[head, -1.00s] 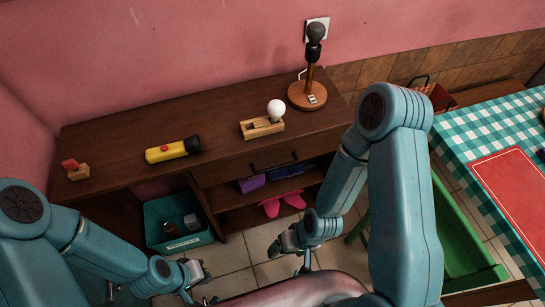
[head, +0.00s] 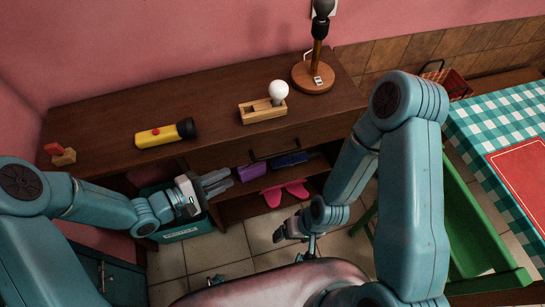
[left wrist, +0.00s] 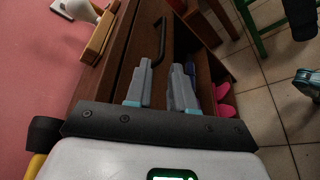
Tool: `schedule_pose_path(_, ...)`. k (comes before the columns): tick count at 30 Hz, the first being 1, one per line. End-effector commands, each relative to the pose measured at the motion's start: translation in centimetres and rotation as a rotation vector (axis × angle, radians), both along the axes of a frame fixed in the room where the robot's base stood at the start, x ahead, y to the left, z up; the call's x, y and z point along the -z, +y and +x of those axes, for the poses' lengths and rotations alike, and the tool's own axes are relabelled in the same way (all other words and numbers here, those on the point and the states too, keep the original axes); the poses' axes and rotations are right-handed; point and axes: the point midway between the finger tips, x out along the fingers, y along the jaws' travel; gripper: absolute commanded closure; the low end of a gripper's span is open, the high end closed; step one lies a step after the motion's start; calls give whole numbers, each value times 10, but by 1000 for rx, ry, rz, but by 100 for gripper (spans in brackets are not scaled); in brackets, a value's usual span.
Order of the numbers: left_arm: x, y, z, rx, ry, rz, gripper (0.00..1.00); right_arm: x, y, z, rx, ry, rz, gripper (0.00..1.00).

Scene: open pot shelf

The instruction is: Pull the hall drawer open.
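The hall drawer (head: 226,154) is a dark wooden front under the cabinet top, with a dark bar handle (head: 275,150). It looks closed. In the left wrist view the handle (left wrist: 162,38) shows ahead, beyond the fingertips. My left gripper (head: 221,180) is in front of the cabinet, left of the handle and apart from it. In the left wrist view its two fingers (left wrist: 162,72) are spread with nothing between them. My right gripper (head: 291,235) hangs low over the floor in front of the cabinet, away from the handle; its finger opening is unclear.
On the cabinet top stand a yellow flashlight (head: 162,134), a wooden block with a bulb (head: 263,111) and a lamp (head: 314,75). Pink slippers (head: 286,193) lie on the shelf below. A teal bin (head: 184,232) is under my left forearm. A green chair (head: 470,235) stands right.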

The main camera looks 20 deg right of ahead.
Motion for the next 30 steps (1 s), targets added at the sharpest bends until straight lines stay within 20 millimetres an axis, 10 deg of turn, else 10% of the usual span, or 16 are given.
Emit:
schedule_pose_path(8,16,-3,3,-21,-1,6,77,12,0,0,0,0,0,18)
schedule_pose_path(30,48,-136,56,-21,0,8,77,11,0,0,0,0,0,18)
